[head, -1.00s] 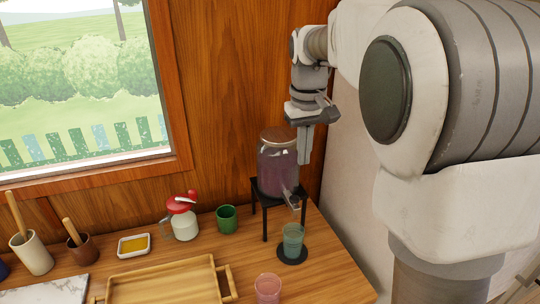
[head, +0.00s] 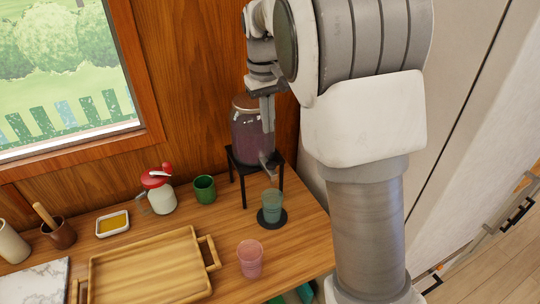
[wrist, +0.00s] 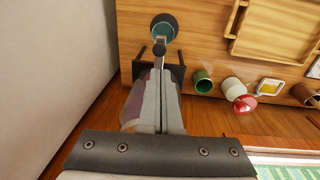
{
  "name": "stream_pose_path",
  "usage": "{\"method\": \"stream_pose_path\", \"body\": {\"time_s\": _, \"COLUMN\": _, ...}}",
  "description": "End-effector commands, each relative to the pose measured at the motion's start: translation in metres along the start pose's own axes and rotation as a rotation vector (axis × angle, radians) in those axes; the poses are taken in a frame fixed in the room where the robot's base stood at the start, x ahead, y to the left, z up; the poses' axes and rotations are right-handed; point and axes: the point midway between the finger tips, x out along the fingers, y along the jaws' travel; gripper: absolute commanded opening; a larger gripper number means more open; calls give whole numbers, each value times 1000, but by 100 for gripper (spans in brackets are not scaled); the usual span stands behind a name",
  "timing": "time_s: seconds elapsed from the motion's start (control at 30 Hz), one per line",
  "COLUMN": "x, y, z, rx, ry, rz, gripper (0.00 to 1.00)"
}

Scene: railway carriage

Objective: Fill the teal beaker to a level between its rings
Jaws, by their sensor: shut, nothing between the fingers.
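The teal beaker (head: 272,205) stands upright on a round black coaster (head: 273,223) below the tap (head: 268,172) of a glass dispenser (head: 250,140) with dark purplish contents. I cannot make out the beaker's rings or any level in it. The beaker also shows at the top of the wrist view (wrist: 164,27), beyond the tap (wrist: 160,48). My gripper (head: 268,130) points down beside the dispenser's upper right side, above the tap. Its fingers (wrist: 160,76) are together and empty, and hide part of the dispenser in the wrist view.
The dispenser stands on a black stand (head: 231,165). A green cup (head: 204,189), a red-lidded jar (head: 159,195) and a small yellow-filled dish (head: 113,223) are to the left. A wooden tray (head: 145,262) and a pink cup (head: 250,259) are nearer. A wooden wall is behind.

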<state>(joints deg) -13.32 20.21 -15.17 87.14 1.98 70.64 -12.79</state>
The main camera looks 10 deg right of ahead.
Motion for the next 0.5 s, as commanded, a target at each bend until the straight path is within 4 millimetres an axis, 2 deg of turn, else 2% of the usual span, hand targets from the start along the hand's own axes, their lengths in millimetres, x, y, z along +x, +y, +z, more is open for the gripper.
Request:
{"method": "stream_pose_path", "body": {"time_s": 0.1, "x": 28, "y": 0, "z": 1, "rx": 1, "ry": -6, "rz": -1, "gripper": 0}}
{"method": "stream_pose_path", "body": {"time_s": 0.3, "x": 70, "y": 0, "z": 1, "rx": 1, "ry": -4, "rz": 0, "gripper": 0}}
{"method": "stream_pose_path", "body": {"time_s": 0.5, "x": 98, "y": 0, "z": 0, "rx": 1, "ry": -2, "rz": 0, "gripper": 0}}
